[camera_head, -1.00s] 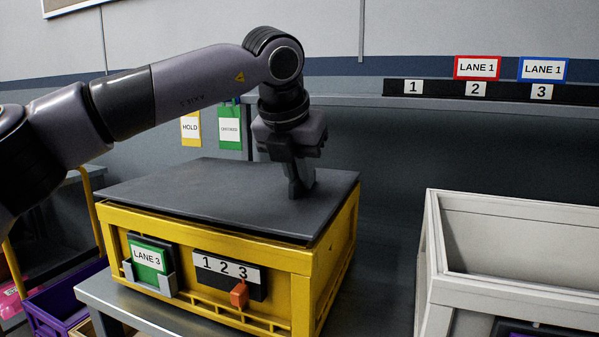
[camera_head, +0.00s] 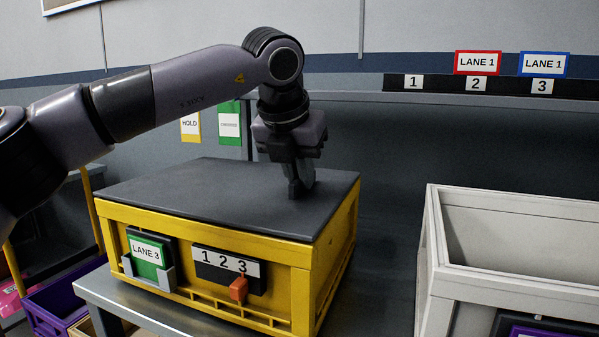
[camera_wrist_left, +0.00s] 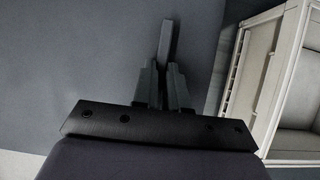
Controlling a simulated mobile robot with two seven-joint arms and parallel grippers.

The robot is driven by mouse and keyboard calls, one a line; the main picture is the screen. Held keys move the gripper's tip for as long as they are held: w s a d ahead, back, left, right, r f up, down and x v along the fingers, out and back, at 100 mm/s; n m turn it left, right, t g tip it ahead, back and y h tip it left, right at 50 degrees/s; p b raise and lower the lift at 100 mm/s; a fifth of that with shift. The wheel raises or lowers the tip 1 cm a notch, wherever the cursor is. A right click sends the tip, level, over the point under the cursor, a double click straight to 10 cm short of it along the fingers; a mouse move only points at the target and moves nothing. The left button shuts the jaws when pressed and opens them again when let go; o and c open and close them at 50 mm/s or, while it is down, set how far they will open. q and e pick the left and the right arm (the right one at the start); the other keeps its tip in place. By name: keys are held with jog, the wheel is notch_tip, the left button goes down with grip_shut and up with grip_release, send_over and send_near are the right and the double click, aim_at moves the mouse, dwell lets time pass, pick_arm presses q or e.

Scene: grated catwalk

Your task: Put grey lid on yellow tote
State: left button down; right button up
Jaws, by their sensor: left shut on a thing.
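The grey lid (camera_head: 205,190) lies flat over the top of the yellow tote (camera_head: 282,275), covering its opening. Its visible edges line up with the rim, and I see no clear gap along the front. My left gripper (camera_head: 299,188) points down at the right part of the lid, shut on the lid's upright grip. In the left wrist view, the gripper (camera_wrist_left: 165,75) has a narrow dark bar (camera_wrist_left: 166,40) between its fingers, above the lid's plain surface (camera_wrist_left: 80,60). The fingers hide part of this grip. My right gripper is not in view.
The tote stands on a grey metal table (camera_head: 135,312). A pale crate (camera_head: 455,285) stands to the right, with a gap between. A purple crate (camera_head: 60,305) sits low at left. A shelf ledge with lane signs (camera_head: 478,63) runs along the back wall.

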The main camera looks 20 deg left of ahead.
pick_arm(q)
jog(key=c, duration=0.7)
grip_release()
jog(key=shift+r+p, duration=2.9)
jog(key=shift+r, duration=0.65)
jog(key=shift+f, duration=0.1)
